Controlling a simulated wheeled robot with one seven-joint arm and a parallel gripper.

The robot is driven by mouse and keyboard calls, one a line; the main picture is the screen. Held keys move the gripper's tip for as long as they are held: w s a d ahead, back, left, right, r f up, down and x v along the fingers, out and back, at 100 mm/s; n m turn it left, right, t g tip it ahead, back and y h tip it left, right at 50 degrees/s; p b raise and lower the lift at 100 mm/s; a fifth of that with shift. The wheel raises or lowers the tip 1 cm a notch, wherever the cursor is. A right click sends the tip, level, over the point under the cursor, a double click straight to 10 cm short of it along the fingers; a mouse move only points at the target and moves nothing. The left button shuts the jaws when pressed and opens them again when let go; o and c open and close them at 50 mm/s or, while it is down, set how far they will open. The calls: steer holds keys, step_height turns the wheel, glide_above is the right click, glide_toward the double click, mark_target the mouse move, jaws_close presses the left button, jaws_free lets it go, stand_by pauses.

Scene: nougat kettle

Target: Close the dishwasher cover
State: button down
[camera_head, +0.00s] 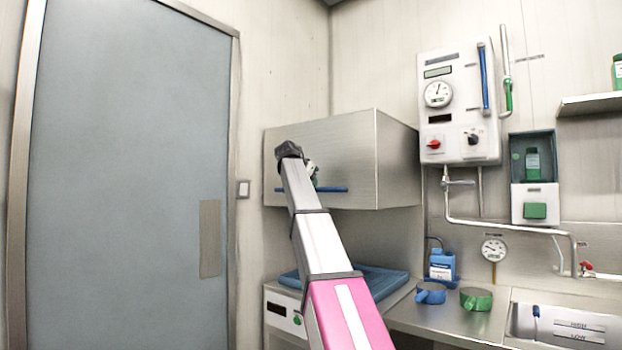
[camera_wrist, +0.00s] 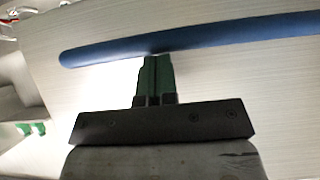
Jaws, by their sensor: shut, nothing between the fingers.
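The dishwasher cover (camera_head: 345,140) is a brushed-metal box hood, raised above the counter, with a gap between its lower edge and the blue rack (camera_head: 375,278). A blue bar handle (camera_head: 335,189) runs along the low front of the cover. It also shows in the wrist view (camera_wrist: 225,35), crossing the top of the picture. My gripper (camera_wrist: 154,60) has its green fingers together and empty, with the tips at the edge of the handle. I cannot tell whether they touch it. In the head view my arm hides part of the cover's front and the handle.
A control panel (camera_head: 459,105) and pipes are on the wall right of the cover. A blue bottle (camera_head: 442,266), a blue cup (camera_head: 431,294) and a green cup (camera_head: 476,299) stand on the counter near a sink (camera_head: 570,325). A grey door (camera_head: 130,180) is at left.

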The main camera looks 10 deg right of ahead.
stand_by(0.3)
step_height(320, 180, down, 37)
steer(key=shift+s, duration=0.1)
stand_by(0.4)
